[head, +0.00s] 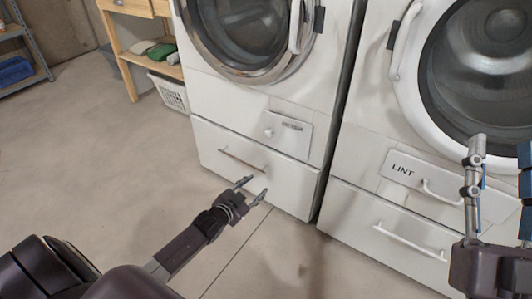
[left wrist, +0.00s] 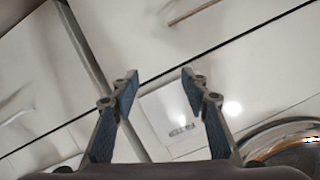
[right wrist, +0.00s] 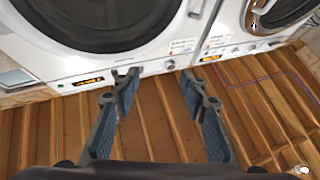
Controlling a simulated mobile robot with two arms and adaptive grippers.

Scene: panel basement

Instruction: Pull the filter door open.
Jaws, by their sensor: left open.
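The filter door (head: 291,135) is a small white panel low on the front of the left machine. It looks shut, with a round knob (head: 268,132) left of its dark label. My left gripper (head: 252,191) is open and empty, in front of the drawer below the door and apart from the knob. In the left wrist view the door (left wrist: 160,112) shows beyond and between the open fingers (left wrist: 160,78); a bright spot beside it may be the knob. My right gripper (head: 500,145) is open and empty, in front of the right machine.
The right machine has a LINT panel (head: 398,169) with a bar handle. Drawers with bar handles lie below both machines, the left one (head: 240,160) behind my left gripper. A wooden shelf (head: 130,50) and white basket (head: 169,93) stand left. The floor (head: 100,150) in front is clear.

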